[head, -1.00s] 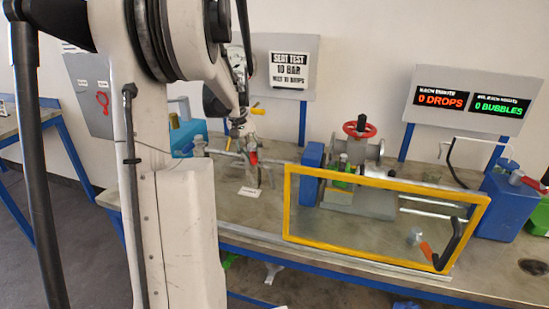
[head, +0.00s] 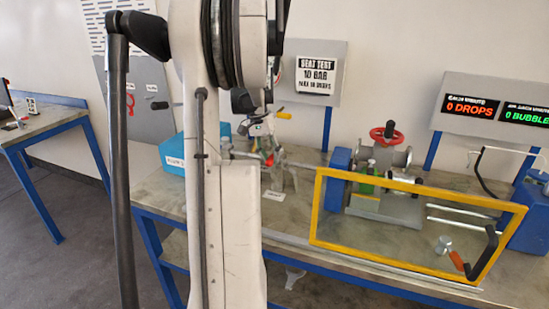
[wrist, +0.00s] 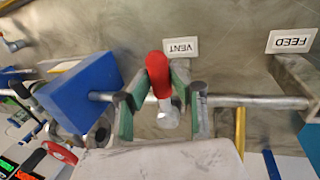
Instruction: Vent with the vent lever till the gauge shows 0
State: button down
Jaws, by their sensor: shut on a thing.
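The vent lever (wrist: 158,75) has a red grip and shows in the wrist view beside the VENT label (wrist: 181,47). My gripper (wrist: 160,92) is around the lever, with one green-padded finger on each side, shut on its red grip. In the head view my gripper (head: 268,158) is small, behind my arm, at the pipework on the bench, and the red lever is barely visible there. The gauge face is hidden behind my arm in the head view, so its reading cannot be told.
A metal pipe (wrist: 240,101) runs past the lever, with a blue block (wrist: 80,92) beside it. A FEED label (wrist: 291,41) lies at the right. In the head view a yellow-framed guard (head: 415,256) stands before the vessel with a red handwheel (head: 386,133).

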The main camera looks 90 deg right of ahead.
jog(key=c, duration=1.5)
grip_release()
jog(key=shift+c, duration=0.2)
jog(key=v, duration=1.2)
